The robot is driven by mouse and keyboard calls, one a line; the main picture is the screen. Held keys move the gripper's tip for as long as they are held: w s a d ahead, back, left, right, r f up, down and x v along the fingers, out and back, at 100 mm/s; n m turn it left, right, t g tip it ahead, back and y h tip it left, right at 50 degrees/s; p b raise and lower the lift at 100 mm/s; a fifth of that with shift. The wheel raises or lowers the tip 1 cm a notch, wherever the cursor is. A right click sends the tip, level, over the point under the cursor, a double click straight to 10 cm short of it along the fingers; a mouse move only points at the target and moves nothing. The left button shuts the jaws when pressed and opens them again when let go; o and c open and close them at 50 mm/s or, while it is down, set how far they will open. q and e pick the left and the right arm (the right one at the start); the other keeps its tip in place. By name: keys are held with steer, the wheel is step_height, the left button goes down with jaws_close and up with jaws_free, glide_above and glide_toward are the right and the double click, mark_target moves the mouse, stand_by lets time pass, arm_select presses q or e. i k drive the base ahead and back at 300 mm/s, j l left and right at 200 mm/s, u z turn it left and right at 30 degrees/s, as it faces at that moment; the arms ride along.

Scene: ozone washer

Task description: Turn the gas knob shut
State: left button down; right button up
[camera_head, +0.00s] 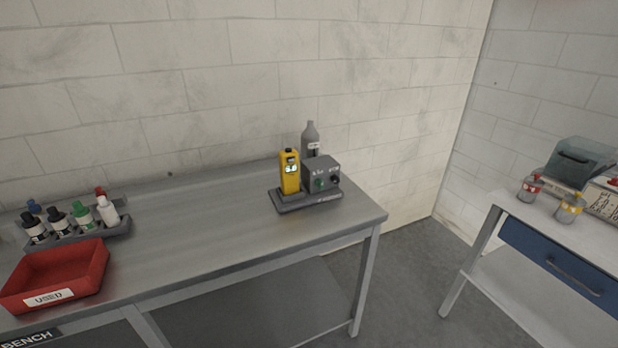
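A small grey box (321,171) stands on a dark tray (309,203) near the right end of the metal bench. Its front bears a green knob (319,184) and a black knob (335,180), with small labels above them that are too small to read surely. I cannot tell which one is the gas knob or how either is turned. A yellow handheld device (290,172) stands at the box's left, and a grey gas bottle (310,137) stands behind it. Neither of my grippers is in view.
A red bin marked USED (52,273) and a rack (85,233) of several small bottles are on the bench's left. The bench top (190,225) between is clear. A second table (588,228) with two bottles and a machine stands right, across a floor gap (395,275).

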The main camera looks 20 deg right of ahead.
mark_target(319, 183)
steer(key=l, duration=0.6)
steer(key=k+l+u, duration=0.1)
steer(key=l, duration=1.15)
steer(key=k+l, duration=0.15)
steer(key=l, duration=0.5)
steer(key=l+u, duration=0.1)
steer(key=l, duration=0.5)
steer(key=k, duration=0.05)
